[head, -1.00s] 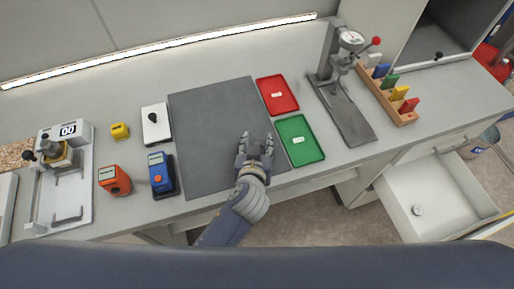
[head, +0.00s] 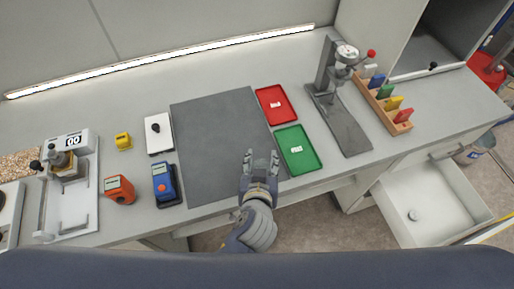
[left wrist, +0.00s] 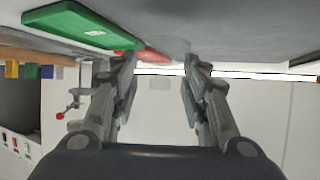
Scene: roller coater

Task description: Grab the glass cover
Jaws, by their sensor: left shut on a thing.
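My left gripper (head: 261,158) is at the front right part of the dark grey mat (head: 215,130), beside the green tray. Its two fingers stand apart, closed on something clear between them. In the left wrist view the fingers of the left gripper (left wrist: 158,62) frame a faint, see-through patch, the glass cover (left wrist: 172,48); its outline is hard to make out. In the head view the cover is too clear and small to tell from the mat. My right gripper is not in view.
A green tray (head: 298,150) and a red tray (head: 276,104) lie right of the mat. A gauge stand (head: 338,115) and a wooden rack of coloured blocks (head: 387,100) stand further right. A blue device (head: 164,185) is left of the mat. An open drawer (head: 430,205) juts out at right.

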